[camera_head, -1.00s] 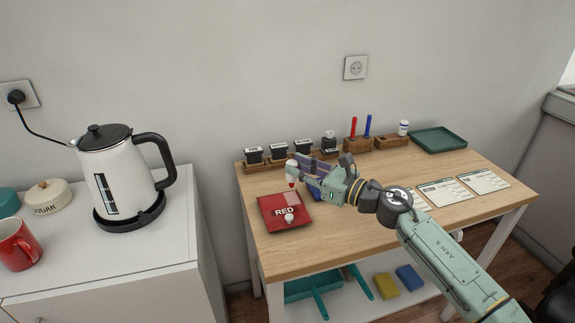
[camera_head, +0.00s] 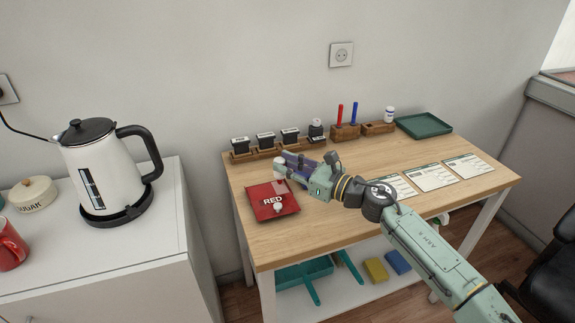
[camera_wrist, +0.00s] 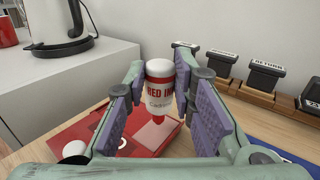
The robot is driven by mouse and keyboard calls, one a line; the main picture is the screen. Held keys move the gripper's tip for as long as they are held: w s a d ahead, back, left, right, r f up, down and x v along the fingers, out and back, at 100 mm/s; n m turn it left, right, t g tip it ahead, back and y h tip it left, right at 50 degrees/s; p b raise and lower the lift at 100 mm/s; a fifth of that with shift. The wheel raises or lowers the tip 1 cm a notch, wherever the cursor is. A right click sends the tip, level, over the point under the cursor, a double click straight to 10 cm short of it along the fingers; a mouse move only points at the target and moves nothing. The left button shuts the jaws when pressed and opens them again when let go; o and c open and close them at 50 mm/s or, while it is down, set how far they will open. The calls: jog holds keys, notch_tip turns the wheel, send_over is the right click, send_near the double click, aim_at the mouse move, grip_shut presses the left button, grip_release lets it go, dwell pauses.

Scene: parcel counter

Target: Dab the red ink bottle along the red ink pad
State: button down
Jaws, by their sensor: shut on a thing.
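My gripper (camera_wrist: 166,105) is shut on the red ink bottle (camera_wrist: 160,80), a white bottle with a red label and red lower end. It is held roughly upright, nozzle down. In the head view the bottle (camera_head: 279,168) is at the far edge of the red ink pad (camera_head: 258,207), with my gripper (camera_head: 283,168) reaching in from the right. The pad is a red square marked RED, with a white knob and a pale pink patch; it also shows in the wrist view (camera_wrist: 75,135). The nozzle is low over the pad near the pink patch; I cannot tell whether it touches.
Several black stamps stand in a wooden rack (camera_head: 264,153) behind the pad. A blue pad (camera_wrist: 285,150) is partly hidden beside my gripper. Paper cards (camera_head: 435,176) and a green tray (camera_head: 424,125) lie to the right. A kettle (camera_head: 105,170) stands on the left cabinet.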

jog(key=shift+s+f+b, duration=0.1)
jog(key=shift+f+b, duration=0.65)
jog(key=shift+b, duration=0.6)
dwell(3.5)
dwell(0.7)
jog(key=shift+r, duration=1.65)
jog(key=shift+r, duration=0.1)
notch_tip(320, 180, up, 4)
jog(key=shift+f, duration=0.1)
jog(key=shift+d, duration=0.1)
